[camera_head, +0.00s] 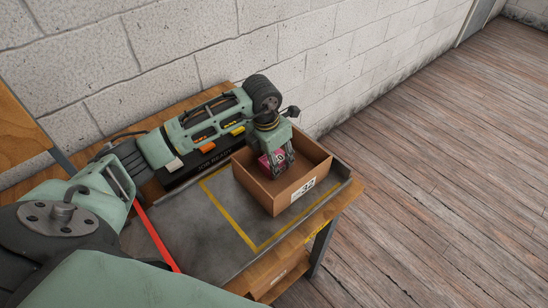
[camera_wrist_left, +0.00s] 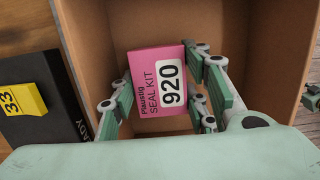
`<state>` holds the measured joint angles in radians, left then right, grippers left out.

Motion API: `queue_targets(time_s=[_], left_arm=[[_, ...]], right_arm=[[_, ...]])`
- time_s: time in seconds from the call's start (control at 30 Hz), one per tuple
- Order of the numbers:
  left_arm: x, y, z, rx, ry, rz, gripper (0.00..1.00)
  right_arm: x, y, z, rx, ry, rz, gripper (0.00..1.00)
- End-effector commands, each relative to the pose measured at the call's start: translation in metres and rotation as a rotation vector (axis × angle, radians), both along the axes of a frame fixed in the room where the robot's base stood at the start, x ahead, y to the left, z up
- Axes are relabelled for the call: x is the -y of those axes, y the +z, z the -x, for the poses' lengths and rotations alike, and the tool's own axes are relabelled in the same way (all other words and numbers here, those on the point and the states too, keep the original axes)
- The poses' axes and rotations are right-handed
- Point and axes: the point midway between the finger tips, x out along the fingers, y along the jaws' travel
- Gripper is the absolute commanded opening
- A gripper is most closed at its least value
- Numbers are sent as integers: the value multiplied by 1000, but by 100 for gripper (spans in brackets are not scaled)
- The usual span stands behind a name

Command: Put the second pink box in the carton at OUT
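The pink box (camera_head: 265,166) is inside the open carton (camera_head: 256,186), which stands at the right end of the table. In the left wrist view the pink box (camera_wrist_left: 149,73) reads "SEAL KIT 920". My left gripper (camera_head: 277,165) reaches down into the carton. Its fingers (camera_wrist_left: 160,78) lie against both sides of the pink box and look shut on it. Whether the box touches the carton floor I cannot tell. No other pink box shows; part of the carton's inside is hidden by the gripper. My right gripper is not in view.
The carton carries a white label with "32". A black "JOB READY" rack (camera_head: 200,166) with yellow and orange tags stands at the back by the wall. A yellow line marks the grey mat (camera_head: 190,235), which is clear in front. A red strip (camera_head: 157,238) lies left.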

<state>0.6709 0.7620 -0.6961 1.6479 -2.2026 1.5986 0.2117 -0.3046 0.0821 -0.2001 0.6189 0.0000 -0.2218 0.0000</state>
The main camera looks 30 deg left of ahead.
Motion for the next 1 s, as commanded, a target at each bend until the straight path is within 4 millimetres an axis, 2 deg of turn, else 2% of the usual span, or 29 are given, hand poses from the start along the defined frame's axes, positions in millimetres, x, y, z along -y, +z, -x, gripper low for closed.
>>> queue_targets(time_s=[0.07,0.33,0.47,0.5,0.57,0.9,1.0], left_arm=[[0,0,0,-1,0,0,50],[0,0,0,-1,0,0,50],[0,7,0,0,1,0,50],[-1,8,0,2,0,0,50],[-1,16,1,3,0,0,50],[-4,88,11,6,0,-1,50],[-5,104,14,3,1,-1,50]], right_arm=[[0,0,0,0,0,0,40],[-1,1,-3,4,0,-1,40],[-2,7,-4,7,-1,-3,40],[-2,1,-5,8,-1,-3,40],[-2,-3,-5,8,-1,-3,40],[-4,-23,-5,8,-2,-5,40],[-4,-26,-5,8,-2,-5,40]])
